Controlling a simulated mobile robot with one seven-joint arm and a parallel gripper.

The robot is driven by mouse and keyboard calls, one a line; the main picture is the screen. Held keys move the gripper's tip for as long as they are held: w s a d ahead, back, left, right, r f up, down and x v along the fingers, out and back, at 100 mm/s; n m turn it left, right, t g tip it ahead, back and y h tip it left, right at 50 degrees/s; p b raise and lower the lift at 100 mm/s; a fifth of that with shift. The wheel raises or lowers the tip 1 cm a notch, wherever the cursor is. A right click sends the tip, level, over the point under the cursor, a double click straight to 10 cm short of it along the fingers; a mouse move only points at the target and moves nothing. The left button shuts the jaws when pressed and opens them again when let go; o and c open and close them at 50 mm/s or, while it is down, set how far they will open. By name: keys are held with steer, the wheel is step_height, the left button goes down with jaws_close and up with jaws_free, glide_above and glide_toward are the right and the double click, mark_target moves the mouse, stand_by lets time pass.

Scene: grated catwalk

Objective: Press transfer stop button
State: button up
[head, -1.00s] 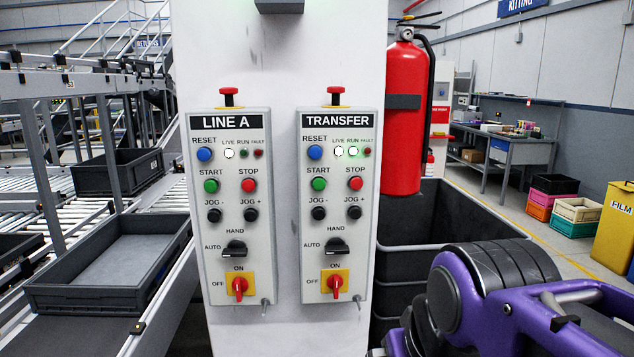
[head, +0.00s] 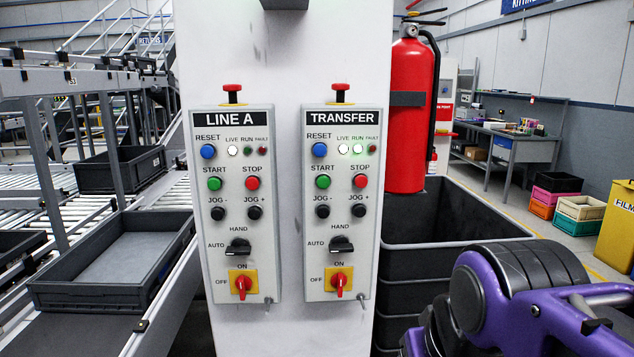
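The TRANSFER panel (head: 341,215) is a pale box on the right half of a white column. Its red STOP button (head: 360,182) sits to the right of the green START button (head: 323,182). The LIVE and RUN lamps (head: 351,149) on this panel glow, RUN with a green tint. A red mushroom button (head: 341,91) stands on top of the box. My purple and black arm shows at the lower right, apart from the panel. My gripper is outside the picture.
The similar LINE A panel (head: 236,215) is on the left of the same column. A red fire extinguisher (head: 411,115) hangs just right of the column, above dark stacked bins (head: 440,252). A grey tray (head: 115,262) sits at the left. The space directly before the panels looks clear.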

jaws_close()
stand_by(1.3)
